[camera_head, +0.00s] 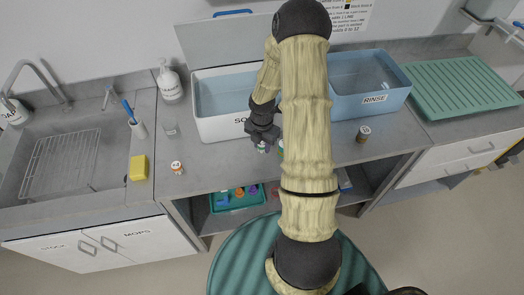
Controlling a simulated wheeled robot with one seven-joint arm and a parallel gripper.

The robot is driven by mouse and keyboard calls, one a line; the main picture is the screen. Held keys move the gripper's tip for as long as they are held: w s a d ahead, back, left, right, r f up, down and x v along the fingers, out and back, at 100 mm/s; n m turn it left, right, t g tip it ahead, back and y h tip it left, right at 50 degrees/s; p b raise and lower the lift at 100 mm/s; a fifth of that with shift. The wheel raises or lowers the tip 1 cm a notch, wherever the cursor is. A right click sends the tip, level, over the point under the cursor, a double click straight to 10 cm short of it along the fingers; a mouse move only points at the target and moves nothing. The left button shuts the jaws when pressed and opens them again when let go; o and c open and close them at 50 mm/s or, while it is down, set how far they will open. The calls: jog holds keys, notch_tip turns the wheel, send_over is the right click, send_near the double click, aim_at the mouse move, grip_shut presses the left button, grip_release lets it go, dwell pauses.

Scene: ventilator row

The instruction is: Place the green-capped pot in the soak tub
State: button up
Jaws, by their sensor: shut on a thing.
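My gripper (263,137) is at the front wall of the soak tub, pointing down, shut on a small white pot with green on it (262,147). This looks like the green-capped pot, but the fingers hide much of it. The soak tub (218,128) is a white tub with a label starting "SO", partly covered by my arm. It holds clear, bluish-grey water. The held pot is in front of the tub, outside it; I cannot tell whether it touches the counter.
Another greenish item (281,147) shows partly behind my arm. A blue RINSE tub (374,99) stands right of the soak tub. A pot with an orange-red cap (177,167), a glass (170,128) and a brown jar (363,134) stand on the counter. A sink (75,150) is left.

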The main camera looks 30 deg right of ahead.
aim_at(262, 144)
notch_tip(262, 144, up, 5)
jog(key=shift+r, duration=0.15)
dwell(0.6)
